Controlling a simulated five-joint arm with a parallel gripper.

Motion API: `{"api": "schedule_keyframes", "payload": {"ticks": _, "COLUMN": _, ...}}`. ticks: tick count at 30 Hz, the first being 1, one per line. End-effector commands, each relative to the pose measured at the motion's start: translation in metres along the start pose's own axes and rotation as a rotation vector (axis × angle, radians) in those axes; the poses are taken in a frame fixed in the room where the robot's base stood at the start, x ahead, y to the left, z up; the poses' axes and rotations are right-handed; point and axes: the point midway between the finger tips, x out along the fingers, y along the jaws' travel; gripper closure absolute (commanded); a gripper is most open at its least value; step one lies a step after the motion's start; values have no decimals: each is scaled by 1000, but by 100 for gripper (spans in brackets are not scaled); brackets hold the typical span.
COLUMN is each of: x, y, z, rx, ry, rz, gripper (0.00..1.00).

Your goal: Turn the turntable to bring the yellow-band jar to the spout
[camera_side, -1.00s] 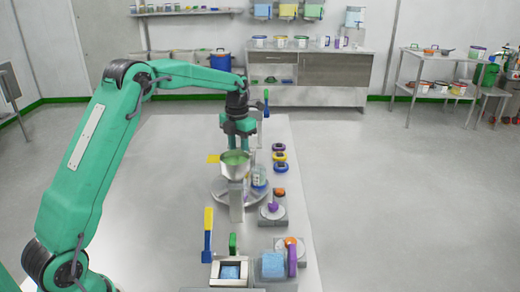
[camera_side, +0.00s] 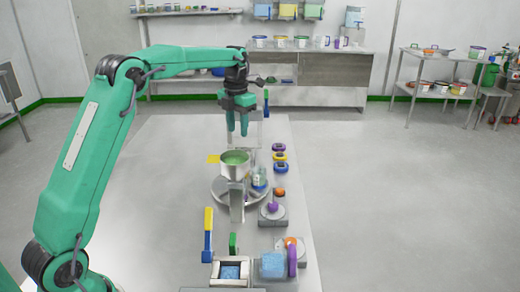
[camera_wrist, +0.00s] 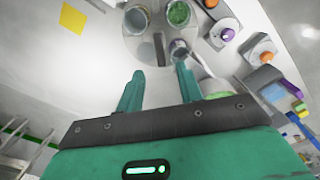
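The round grey turntable (camera_side: 222,190) lies on the table in the side view, partly behind a grey post. A grey funnel (camera_side: 236,170) with green contents stands above it and hides part of it. A clear jar (camera_side: 259,177) is at its right side. In the wrist view the turntable (camera_wrist: 138,47) carries jars, one with green contents (camera_wrist: 179,13), and a dark upright bar (camera_wrist: 159,48). I cannot make out a yellow band on any jar. My gripper (camera_side: 237,131) is open and empty, above and behind the funnel; its fingers (camera_wrist: 160,85) are spread apart in the wrist view.
A yellow square (camera_side: 213,159) lies on the table left of the turntable. Purple, yellow and blue rings (camera_side: 280,157) and a scale-like block (camera_side: 273,220) line the right side. A yellow-blue lever (camera_side: 208,232) stands in front. The table's left part is clear.

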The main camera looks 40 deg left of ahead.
Motion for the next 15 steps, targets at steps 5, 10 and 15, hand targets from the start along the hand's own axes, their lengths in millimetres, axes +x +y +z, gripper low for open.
{"api": "schedule_keyframes", "payload": {"ticks": 5, "x": 0, "y": 0, "z": 0, "rx": 12, "ry": 0, "rz": 0, "gripper": 32}}
{"api": "schedule_keyframes", "payload": {"ticks": 10, "x": 0, "y": 0, "z": 0, "rx": 92, "ry": 0, "rz": 0, "gripper": 24}}
{"api": "schedule_keyframes", "payload": {"ticks": 15, "x": 0, "y": 0, "z": 0, "rx": 267, "ry": 0, "rz": 0, "gripper": 24}}
